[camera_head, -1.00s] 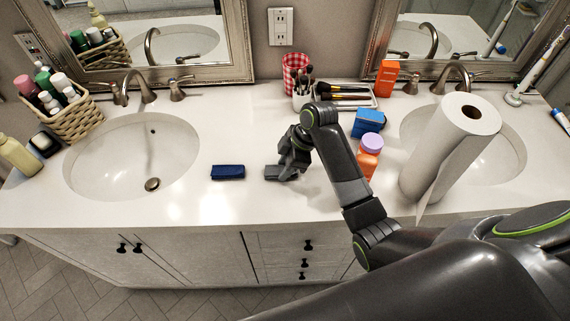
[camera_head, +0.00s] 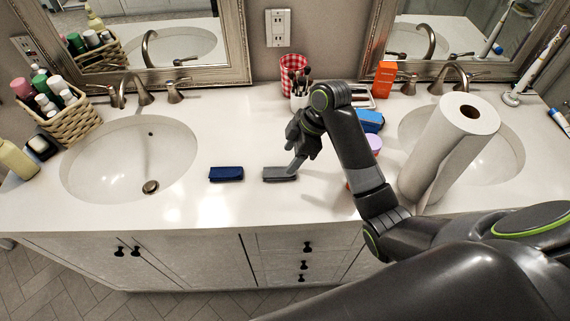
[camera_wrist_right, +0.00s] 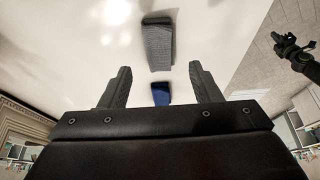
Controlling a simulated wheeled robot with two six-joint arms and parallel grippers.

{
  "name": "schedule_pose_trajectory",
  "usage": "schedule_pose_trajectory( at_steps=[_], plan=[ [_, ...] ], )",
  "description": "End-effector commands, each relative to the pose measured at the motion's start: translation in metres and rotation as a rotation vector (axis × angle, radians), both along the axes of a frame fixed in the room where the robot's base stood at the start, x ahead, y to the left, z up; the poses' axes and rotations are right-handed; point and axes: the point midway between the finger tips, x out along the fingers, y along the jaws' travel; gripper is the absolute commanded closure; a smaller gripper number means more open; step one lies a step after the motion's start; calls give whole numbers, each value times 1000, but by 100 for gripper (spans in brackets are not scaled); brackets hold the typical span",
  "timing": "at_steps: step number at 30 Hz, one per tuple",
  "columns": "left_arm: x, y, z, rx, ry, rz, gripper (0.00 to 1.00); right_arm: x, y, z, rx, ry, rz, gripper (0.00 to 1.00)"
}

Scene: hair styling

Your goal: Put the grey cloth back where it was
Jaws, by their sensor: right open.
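The grey cloth (camera_head: 280,173) lies folded on the white counter, just right of the folded dark blue cloth (camera_head: 226,173), with a gap between them. In the right wrist view the grey cloth (camera_wrist_right: 158,42) is beyond the fingertips and the blue cloth (camera_wrist_right: 161,94) shows between the fingers. My right gripper (camera_head: 296,165) is open and empty, above and beside the grey cloth's right end; a finger overlaps that end in the head view. A gripper that looks like my left one (camera_wrist_right: 300,50) shows small in the right wrist view; its jaws are unclear.
Sinks lie left and right. A paper towel roll (camera_head: 455,145) stands at right. A blue box (camera_head: 370,121) and a purple-capped bottle (camera_head: 374,143) are partly behind my right arm. A brush cup (camera_head: 299,88) and orange box (camera_head: 385,78) stand behind. The counter's front middle is clear.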

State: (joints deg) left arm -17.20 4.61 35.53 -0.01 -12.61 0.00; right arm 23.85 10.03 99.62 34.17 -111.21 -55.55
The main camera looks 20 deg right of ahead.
Motion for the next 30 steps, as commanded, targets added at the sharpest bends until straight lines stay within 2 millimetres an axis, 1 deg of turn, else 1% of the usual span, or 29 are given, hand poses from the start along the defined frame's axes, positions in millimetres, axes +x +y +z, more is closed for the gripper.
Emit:
schedule_pose_trajectory(
  at_steps=[1,4,5,6,9,14,30],
  plan=[
    [0,0,-2,0,0,0,100,0,-6,12,-4,-6,0,43],
    [0,0,-3,0,0,0,100,-3,-13,31,-4,-6,0,43],
    [0,0,6,0,0,0,100,-4,-14,39,-2,-1,-1,43],
    [0,0,11,0,0,0,100,-5,-16,44,-2,0,-1,43],
    [0,0,16,0,0,0,100,-6,-19,51,-1,1,-1,43],
    [0,0,20,0,0,0,100,-7,-22,56,0,1,-1,43],
    [0,0,19,0,0,0,100,-7,-22,55,0,1,-1,43]
  ],
)
